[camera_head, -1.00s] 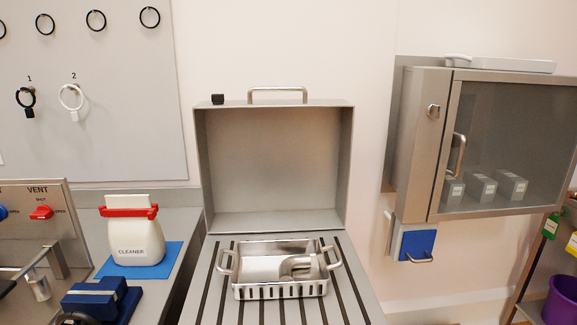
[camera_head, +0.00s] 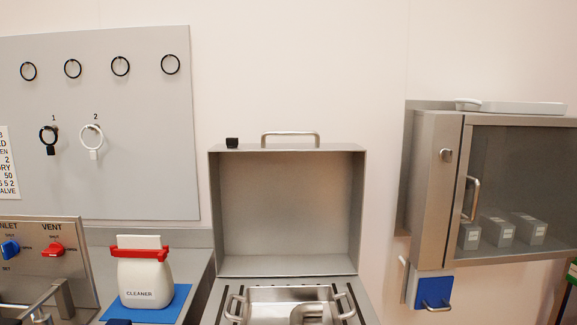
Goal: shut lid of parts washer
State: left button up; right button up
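The parts washer lid (camera_head: 287,212) stands open and upright at the back of the washer, its hollow inside facing me. A metal bar handle (camera_head: 290,134) sits on its top edge, with a small black block (camera_head: 232,143) to the left of it. The washer's slatted top (camera_head: 219,303) shows below the lid at the bottom of the view. A metal basket (camera_head: 263,294) with two side handles rests on it and holds a curved metal part (camera_head: 311,314). The front of the washer is cut off. Neither of my grippers is in view.
A white cleaner bottle (camera_head: 145,279) with a red clamp stands on a blue mat at left. A valve panel (camera_head: 40,260) is further left. A glass-fronted cabinet (camera_head: 437,190) hangs at right, with a blue holder (camera_head: 433,290) below it.

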aim_at(276, 209)
jog(key=i+u, duration=0.2)
jog(key=u, duration=0.3)
jog(key=i+u, duration=0.2)
jog(key=u, duration=0.3)
